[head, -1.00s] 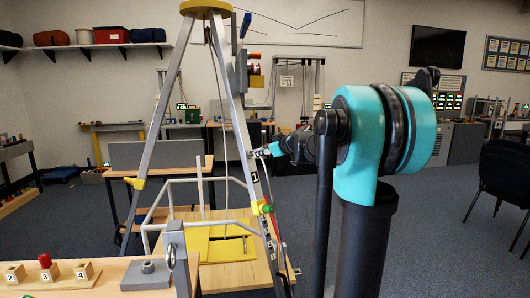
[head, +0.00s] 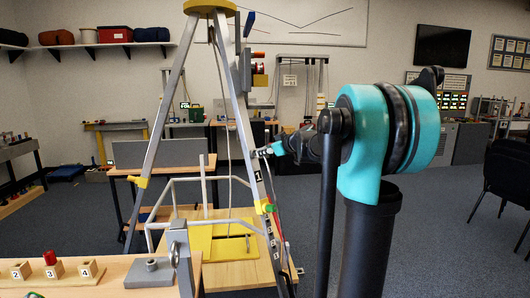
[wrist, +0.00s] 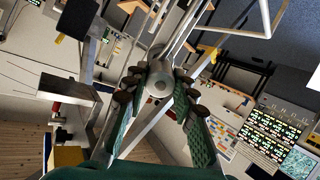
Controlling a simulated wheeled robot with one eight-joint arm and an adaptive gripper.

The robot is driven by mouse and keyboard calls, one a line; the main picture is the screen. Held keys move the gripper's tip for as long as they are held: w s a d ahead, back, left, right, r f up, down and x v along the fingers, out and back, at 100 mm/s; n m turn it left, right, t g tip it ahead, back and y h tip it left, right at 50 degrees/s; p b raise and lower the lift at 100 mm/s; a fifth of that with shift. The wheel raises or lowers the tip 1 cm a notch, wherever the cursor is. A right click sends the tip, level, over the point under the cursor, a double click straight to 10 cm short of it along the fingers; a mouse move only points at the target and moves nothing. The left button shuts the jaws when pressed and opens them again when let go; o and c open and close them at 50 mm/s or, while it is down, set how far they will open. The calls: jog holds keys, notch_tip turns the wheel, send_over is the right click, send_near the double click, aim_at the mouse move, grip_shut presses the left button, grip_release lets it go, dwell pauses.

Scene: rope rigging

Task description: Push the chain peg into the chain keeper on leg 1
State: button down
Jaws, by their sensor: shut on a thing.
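Leg 1 (head: 247,140) of the tripod carries a black "1" label and slants down to the right. My gripper (head: 266,152) is beside this leg, just above the label, coming from the right. In the wrist view my gripper (wrist: 159,88) has its fingers closed on a round grey piece with a domed centre, which looks like the chain peg (wrist: 160,82). The leg runs behind it there. The peg's tip and the keeper's hole are hidden, so I cannot tell how deep the peg sits.
A wooden bench (head: 110,272) with numbered blocks and a grey post stands at the front left. A yellow plate (head: 215,245) lies on a wooden platform under the tripod. A rope (head: 222,110) hangs inside the legs. Open carpet lies to the right.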

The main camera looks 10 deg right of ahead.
jog(key=shift+x, duration=1.25)
dwell(0.3)
jog(key=c, duration=1.2)
grip_release()
jog(key=shift+o, duration=0.2)
jog(key=v, duration=1.2)
